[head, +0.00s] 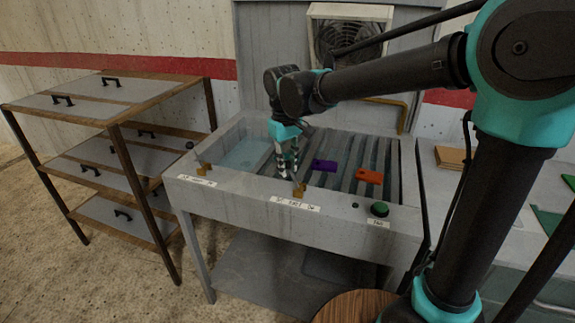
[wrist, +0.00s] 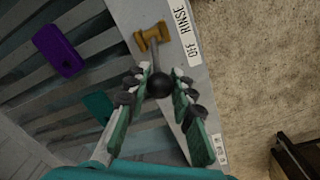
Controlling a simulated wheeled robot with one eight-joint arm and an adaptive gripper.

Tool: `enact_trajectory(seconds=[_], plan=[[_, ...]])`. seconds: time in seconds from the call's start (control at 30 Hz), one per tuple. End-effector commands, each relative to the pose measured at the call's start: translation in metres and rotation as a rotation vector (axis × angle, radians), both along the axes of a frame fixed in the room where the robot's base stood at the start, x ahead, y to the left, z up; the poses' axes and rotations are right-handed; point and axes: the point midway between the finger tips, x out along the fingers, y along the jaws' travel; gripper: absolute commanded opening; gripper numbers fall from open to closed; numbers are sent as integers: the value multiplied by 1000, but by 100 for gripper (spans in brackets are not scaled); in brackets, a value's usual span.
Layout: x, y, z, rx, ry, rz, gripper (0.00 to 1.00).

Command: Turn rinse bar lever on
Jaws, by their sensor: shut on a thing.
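The rinse bar lever has a brass-coloured base (wrist: 152,37) and a thin stem ending in a round black knob (wrist: 159,85). It stands on the front ledge beside a white label (wrist: 190,40) on which "OFF" and "RINSE" are readable. My gripper (wrist: 160,80) has its fingers on either side of the knob and is shut on it. In the head view my gripper (head: 288,172) reaches down to the ledge. The lever's base (head: 300,190) shows just below it, while the knob is hidden by the fingers.
Purple (head: 324,166) and orange (head: 368,176) blocks lie on the slatted rack right of my gripper. A teal block (wrist: 98,105) lies close by in the wrist view. A water basin (head: 235,150) is to the left, a green button (head: 379,209) to the right.

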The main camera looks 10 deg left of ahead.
Motion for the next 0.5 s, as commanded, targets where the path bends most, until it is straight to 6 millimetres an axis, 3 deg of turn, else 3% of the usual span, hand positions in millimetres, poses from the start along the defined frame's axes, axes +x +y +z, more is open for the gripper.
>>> enact_trajectory(seconds=[0.27,0.5], plan=[[-1,-7,3,63,-9,-3,0],[-3,-23,7,227,-33,-6,0]])
